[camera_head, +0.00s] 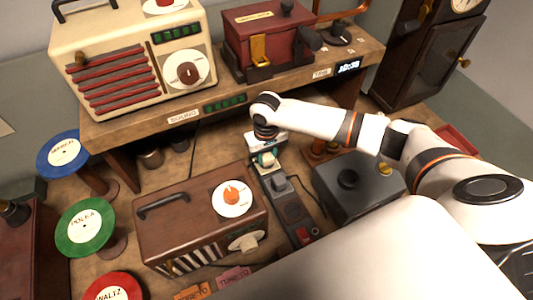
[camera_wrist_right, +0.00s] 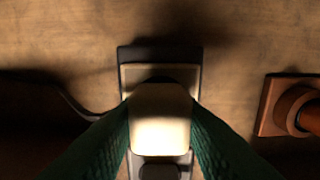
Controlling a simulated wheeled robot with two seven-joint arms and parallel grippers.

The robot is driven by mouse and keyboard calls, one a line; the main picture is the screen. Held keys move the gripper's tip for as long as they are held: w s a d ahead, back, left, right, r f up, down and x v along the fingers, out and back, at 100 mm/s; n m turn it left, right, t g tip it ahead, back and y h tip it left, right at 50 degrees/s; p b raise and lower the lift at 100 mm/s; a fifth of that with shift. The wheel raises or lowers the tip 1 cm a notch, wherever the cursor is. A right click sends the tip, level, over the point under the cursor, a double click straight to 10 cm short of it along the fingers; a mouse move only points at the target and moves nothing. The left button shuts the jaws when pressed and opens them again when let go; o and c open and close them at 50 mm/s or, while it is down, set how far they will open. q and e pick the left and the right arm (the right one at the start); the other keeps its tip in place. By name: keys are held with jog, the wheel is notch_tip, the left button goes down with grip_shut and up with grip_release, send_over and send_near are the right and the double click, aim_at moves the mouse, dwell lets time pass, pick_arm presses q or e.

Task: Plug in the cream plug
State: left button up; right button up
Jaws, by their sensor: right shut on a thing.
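The cream plug (camera_wrist_right: 160,120) is a pale rounded block in the right wrist view. My right gripper (camera_head: 267,161) is shut on it, with a green finger on each side in the wrist view. The plug is over a cream socket plate (camera_wrist_right: 131,74) at the end of the dark power strip (camera_head: 291,210). The plug's prongs and the contact with the socket are hidden, so I cannot tell whether it is seated. A dark grey plug (camera_head: 279,184) sits on the strip beside my gripper. My left gripper is not in view.
A brown radio (camera_head: 165,215) stands left of the strip and a dark grey box (camera_head: 350,183) right of it. A raised shelf (camera_head: 215,113) with a cream radio (camera_head: 110,75) and red box (camera_head: 262,40) is behind. Several record discs stand at left.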

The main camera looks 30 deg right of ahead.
jog(key=shift+f, duration=0.35)
jog(key=o, duration=1)
notch_tip(320, 180, up, 8)
jog(key=shift+f+b, duration=0.25)
jog(key=shift+b, duration=0.55)
jog(key=shift+s, duration=0.1)
